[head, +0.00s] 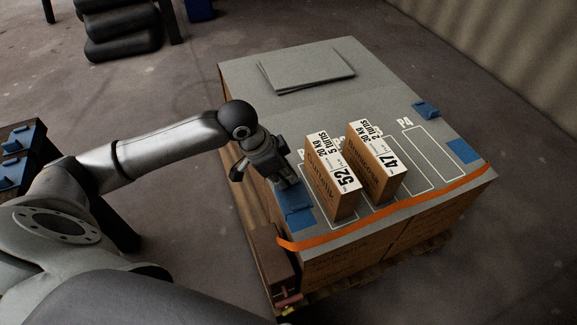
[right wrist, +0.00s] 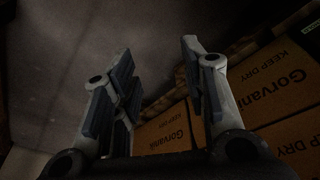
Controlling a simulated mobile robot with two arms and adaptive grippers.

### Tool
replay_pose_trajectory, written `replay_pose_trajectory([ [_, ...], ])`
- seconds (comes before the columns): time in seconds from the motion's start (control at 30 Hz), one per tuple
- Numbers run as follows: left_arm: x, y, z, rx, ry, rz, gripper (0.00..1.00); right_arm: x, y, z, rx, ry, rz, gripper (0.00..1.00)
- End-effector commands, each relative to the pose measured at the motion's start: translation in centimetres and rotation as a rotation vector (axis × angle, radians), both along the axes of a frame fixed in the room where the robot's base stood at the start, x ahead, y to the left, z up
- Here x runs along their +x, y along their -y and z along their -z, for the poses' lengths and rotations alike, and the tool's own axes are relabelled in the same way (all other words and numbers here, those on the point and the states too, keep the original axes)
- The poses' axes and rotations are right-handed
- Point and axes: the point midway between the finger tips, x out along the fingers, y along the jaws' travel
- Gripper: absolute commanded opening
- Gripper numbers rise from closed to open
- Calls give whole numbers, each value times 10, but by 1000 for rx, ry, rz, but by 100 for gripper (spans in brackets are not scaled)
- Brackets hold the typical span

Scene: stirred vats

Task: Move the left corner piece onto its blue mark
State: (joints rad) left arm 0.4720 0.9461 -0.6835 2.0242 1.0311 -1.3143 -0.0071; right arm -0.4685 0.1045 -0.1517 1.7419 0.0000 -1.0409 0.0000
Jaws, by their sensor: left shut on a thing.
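My left gripper (head: 285,182) points down at the left edge of the big carton stack (head: 330,112) in the head view. It is shut on the blue left corner piece (head: 295,199), whose upper part the fingers partly hide. The piece is at the near left corner, over or right beside a blue mark (head: 303,221); I cannot tell if it touches the top. My right gripper (right wrist: 158,55) shows in the right wrist view with its fingers apart and nothing between them, near printed cartons (right wrist: 165,132).
An orange strap (head: 400,207) runs along the near edge. Another blue corner piece (head: 427,109) and blue mark (head: 463,151) are at right. Grey sheets (head: 307,70) lie behind.

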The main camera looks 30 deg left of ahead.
Motion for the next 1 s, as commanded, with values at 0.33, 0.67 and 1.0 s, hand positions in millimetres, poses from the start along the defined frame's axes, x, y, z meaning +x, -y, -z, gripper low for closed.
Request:
replay_pose_trajectory([
  [0.33,-2,0,6,-1,1,9,0,5,-1,-13,2,10,2,40],
  [0.67,-1,0,13,0,2,8,0,12,-1,-45,2,28,5,40],
  [1.0,-1,0,19,-1,2,9,0,14,0,-80,3,46,8,40],
])
